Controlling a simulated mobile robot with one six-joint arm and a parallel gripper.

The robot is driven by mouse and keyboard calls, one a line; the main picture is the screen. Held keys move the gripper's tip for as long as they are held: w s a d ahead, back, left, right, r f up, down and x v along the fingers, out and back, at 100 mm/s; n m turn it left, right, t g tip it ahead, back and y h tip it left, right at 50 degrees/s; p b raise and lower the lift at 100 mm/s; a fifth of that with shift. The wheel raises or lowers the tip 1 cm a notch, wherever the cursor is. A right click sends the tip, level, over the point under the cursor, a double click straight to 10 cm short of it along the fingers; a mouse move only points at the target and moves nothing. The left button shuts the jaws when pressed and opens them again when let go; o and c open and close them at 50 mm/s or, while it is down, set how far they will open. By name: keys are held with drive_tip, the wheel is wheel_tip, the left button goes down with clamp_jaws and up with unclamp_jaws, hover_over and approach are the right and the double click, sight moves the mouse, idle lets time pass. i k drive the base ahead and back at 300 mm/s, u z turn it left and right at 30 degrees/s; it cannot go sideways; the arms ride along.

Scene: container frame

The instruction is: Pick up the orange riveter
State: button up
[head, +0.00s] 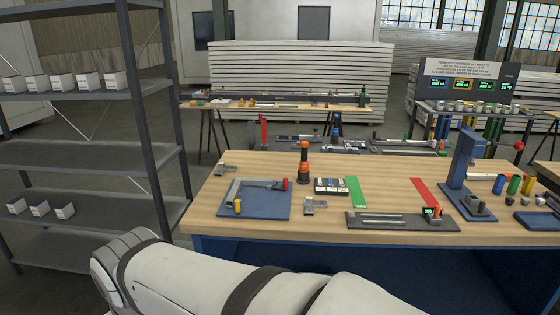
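An upright tool with orange and black sections (304,161) stands on the wooden workbench (260,178), a little left of the bench's middle. It looks like the orange riveter, though its fine shape is too small to tell. It stands apart from the things around it. My white arm crosses the bottom of the head view, in front of the bench. My gripper is not in view.
A blue plate (262,208) with a square and small parts lies left of the tool. A black tray (331,186), a green strip (356,192) and a red strip (424,192) lie right. A blue press (463,170) stands farther right. Grey shelves (70,155) stand left.

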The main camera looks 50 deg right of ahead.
sight(303, 163)
drive_tip(key=z, duration=1.95)
drive_tip(key=i, duration=1.65)
